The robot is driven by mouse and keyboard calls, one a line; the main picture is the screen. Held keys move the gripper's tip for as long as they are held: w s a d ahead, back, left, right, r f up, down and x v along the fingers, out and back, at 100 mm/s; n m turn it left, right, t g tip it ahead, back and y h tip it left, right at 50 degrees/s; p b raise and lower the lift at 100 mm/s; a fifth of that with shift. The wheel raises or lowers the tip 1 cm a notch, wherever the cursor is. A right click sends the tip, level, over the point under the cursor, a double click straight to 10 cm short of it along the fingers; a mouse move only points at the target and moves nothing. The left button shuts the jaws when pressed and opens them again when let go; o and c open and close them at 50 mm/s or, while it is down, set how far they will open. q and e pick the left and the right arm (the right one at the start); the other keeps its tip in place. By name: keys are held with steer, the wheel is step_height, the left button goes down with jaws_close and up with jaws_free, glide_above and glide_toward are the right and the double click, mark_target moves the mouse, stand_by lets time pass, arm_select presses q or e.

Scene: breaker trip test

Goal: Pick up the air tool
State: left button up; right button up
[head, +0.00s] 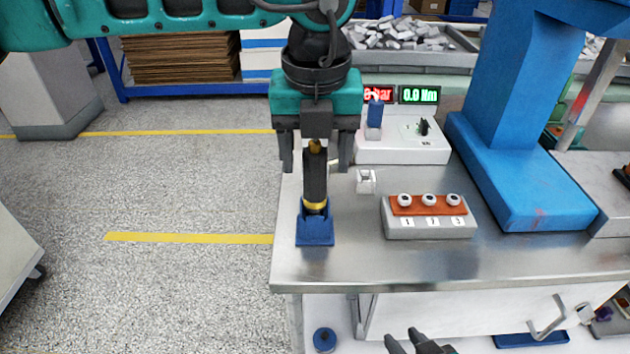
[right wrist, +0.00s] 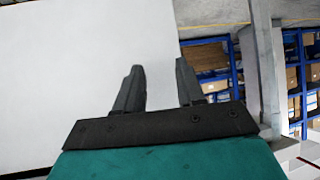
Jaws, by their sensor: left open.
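The air tool (head: 315,180), a dark upright cylinder with a yellow ring low down and a brass-coloured top, stands in a blue holder (head: 315,238) at the left end of the metal bench. My left gripper (head: 315,165) is open, pointing down, with one finger on each side of the tool's upper part. A gap shows between the fingers and the tool; I cannot tell how far apart they are in depth. My right gripper (head: 418,343) is at the bottom edge of the head view. In the right wrist view (right wrist: 158,85) its fingers are apart with nothing between them.
On the metal bench (head: 365,265) stand a block with several white knobs (head: 430,216), a small white fixture (head: 366,182) and a white box (head: 402,148) with red and green displays. A blue column (head: 520,130) rises at the right.

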mark_target(315, 171)
arm_select(q)
step_height(315, 171, down, 3)
steer(key=shift+w+f, duration=0.15)
steer(key=c, duration=1.1)
